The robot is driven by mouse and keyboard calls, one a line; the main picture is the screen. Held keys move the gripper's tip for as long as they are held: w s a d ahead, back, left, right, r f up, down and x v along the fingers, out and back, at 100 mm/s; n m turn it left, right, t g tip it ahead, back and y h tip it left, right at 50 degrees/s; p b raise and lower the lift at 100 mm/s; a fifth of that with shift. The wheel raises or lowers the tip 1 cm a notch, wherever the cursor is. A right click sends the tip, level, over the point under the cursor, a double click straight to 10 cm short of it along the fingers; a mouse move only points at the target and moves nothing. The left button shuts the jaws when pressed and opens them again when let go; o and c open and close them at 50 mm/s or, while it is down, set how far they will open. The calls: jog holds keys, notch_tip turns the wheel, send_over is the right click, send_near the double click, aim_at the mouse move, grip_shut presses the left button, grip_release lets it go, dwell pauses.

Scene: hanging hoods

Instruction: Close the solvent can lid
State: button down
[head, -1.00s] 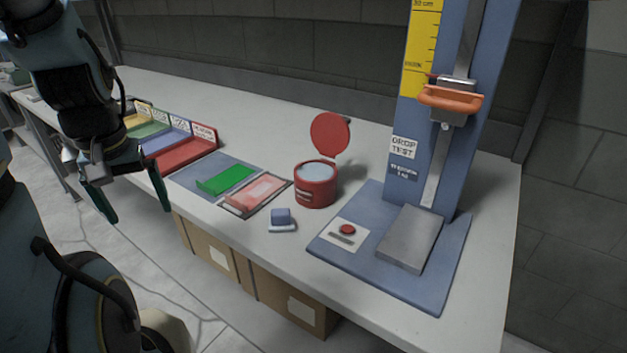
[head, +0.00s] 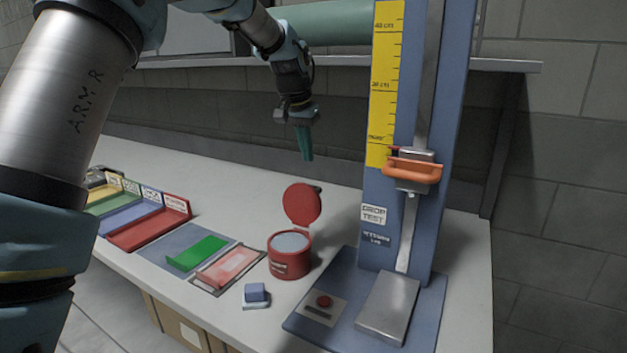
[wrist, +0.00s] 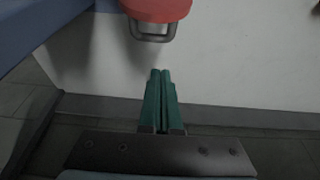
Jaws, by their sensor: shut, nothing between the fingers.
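The red solvent can (head: 289,261) stands on the white bench, left of the drop test stand. Its round red lid (head: 302,204) is open, standing upright at the can's back edge. The pale grey top inside the can shows. My gripper (head: 308,159) is above and behind the lid, pointing down, with its green fingers together and empty. In the wrist view the fingertips (wrist: 160,72) are shut and apart from the lid (wrist: 157,8), which shows at the top edge with a grey metal loop. The can body is not visible there.
The blue drop test stand (head: 365,215) with an orange-handled carriage (head: 412,170) rises right of the can. A shelf hangs behind.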

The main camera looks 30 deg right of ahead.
aim_at(306, 202)
jog(key=d+f+p, duration=0.4)
jog(key=d+f, duration=0.1)
jog(key=f, duration=0.4)
jog(key=a, duration=0.1)
jog(key=a+r+p, duration=0.1)
jog(key=s+a, duration=0.1)
jog(key=shift+s+a+r, duration=0.1)
jog(key=shift+a+r, duration=0.15)
jog(key=shift+a, duration=0.1)
jog(key=shift+a+h+b, duration=0.1)
jog(key=shift+h+b, duration=0.2)
jog(key=shift+b, duration=0.15)
